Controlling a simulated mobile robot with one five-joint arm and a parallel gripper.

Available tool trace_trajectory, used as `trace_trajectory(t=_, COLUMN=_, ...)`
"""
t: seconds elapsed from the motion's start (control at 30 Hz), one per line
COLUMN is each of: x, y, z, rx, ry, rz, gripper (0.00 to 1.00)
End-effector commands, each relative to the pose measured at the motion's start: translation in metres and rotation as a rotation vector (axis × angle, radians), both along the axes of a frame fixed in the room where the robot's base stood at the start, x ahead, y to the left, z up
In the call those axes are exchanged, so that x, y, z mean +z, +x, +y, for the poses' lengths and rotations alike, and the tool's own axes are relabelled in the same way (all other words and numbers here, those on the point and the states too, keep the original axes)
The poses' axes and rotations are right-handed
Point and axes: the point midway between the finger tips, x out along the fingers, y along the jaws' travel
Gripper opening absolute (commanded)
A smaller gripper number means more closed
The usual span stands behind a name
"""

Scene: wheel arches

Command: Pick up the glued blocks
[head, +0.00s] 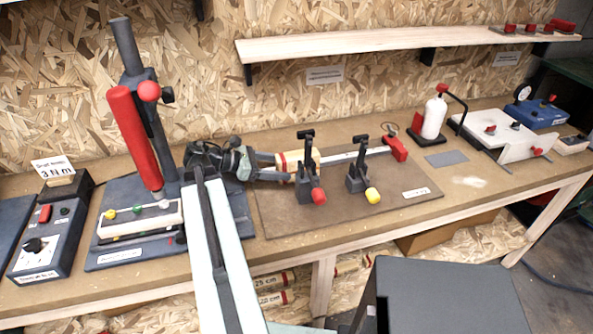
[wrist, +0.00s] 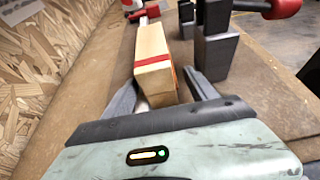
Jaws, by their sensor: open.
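The glued blocks (head: 299,158) are a pale wooden bar with a red band, lying on the brown board behind the toggle clamps. In the wrist view the glued blocks (wrist: 152,66) point away from me, their near end between my fingers. My gripper (head: 279,168) reaches in from the left at the near end of the blocks. In the wrist view my gripper (wrist: 160,92) is open, with one finger on each side of the blocks. Whether either finger touches the wood I cannot tell.
Two dark toggle clamps, one with a red tip (head: 318,195) and one with a yellow tip (head: 372,194), stand close in front. A clamp bar with a red end (head: 396,149) lies to the right. A shelf (head: 400,41) hangs above.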

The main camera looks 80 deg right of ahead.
Motion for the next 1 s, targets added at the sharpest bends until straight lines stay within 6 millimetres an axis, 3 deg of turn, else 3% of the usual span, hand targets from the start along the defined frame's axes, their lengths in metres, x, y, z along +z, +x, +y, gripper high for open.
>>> trace_trajectory(t=0.3, x=-0.021, y=-0.038, z=-0.021, rx=-0.002, ry=0.0, rz=-0.001, gripper=0.66)
trace_trajectory(t=0.5, x=-0.019, y=-0.04, z=-0.022, rx=0.0, ry=0.0, rz=-0.001, gripper=0.66)
trace_trajectory(t=0.57, x=-0.019, y=-0.039, z=-0.022, rx=0.0, ry=0.0, rz=-0.001, gripper=0.52)
trace_trajectory(t=0.73, x=-0.019, y=-0.039, z=-0.022, rx=0.0, ry=0.0, rz=-0.001, gripper=0.05)
trace_trajectory(t=0.77, x=-0.019, y=-0.039, z=-0.022, rx=0.001, ry=0.0, rz=-0.001, gripper=0.0)
trace_trajectory(t=1.0, x=-0.017, y=-0.038, z=-0.022, rx=0.001, ry=0.0, rz=0.0, gripper=0.0)
